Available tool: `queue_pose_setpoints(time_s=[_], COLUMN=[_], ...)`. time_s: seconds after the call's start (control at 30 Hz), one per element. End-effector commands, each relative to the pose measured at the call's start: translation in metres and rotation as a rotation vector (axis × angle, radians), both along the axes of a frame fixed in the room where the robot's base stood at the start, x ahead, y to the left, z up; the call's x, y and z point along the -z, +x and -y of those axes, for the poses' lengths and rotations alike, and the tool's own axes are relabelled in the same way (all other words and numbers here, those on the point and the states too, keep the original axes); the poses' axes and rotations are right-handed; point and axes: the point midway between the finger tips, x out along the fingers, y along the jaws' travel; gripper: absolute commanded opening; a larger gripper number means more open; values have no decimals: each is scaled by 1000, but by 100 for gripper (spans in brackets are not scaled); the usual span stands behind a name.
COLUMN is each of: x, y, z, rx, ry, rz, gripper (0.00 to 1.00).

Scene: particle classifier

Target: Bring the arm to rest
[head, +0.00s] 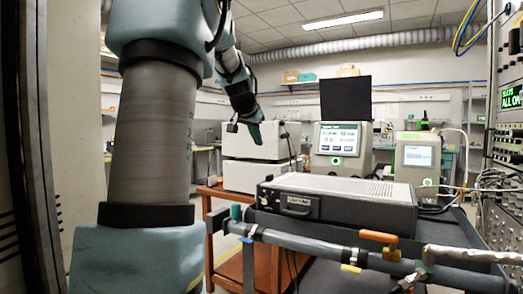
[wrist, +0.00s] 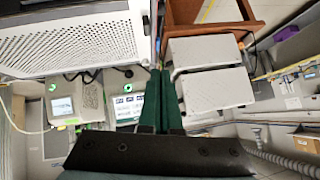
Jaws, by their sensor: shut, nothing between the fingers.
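My gripper (head: 256,133) hangs from my raised arm near the middle of the head view, fingers pointing down, in front of the white stacked boxes. In the wrist view my gripper (wrist: 161,70) shows two dark green fingers side by side, shut with nothing between them. It touches nothing that I can see. My thick grey-blue arm fills the left of the head view and hides what is behind it.
A grey instrument case (head: 340,205) lies on the dark bench to the right. Two screen units (head: 340,140) and (head: 418,155) stand behind it. A pipe (head: 320,247) with an orange-handled valve (head: 379,237) crosses the front. White stacked boxes (head: 248,178) stand on a reddish-brown table.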

Motion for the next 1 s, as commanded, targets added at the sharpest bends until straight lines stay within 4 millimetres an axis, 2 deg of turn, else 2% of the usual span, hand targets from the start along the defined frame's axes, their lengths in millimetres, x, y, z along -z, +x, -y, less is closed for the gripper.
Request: queue_pose_setpoints(time_s=[0.07,0.13,0.17,0.27,0.4,0.5,0.6,0.7,0.93,1.0], x=[0,11,20,64,145,195,233,262,310,285], y=[-4,-11,-15,-40,-100,-148,-194,-235,-321,-318], z=[-1,-1,-1,-1,-5,-9,-14,-18,-29,-29], rx=[-3,-13,-23,-68,-167,-240,-304,-355,-457,-461], ry=[-1,-6,-9,-23,-41,-45,-44,-38,-19,-23], rz=[-6,-30,-48,-137,-304,-413,-503,-575,-708,-703], gripper=[0,0,0,0,0,0,0,0,0,0])
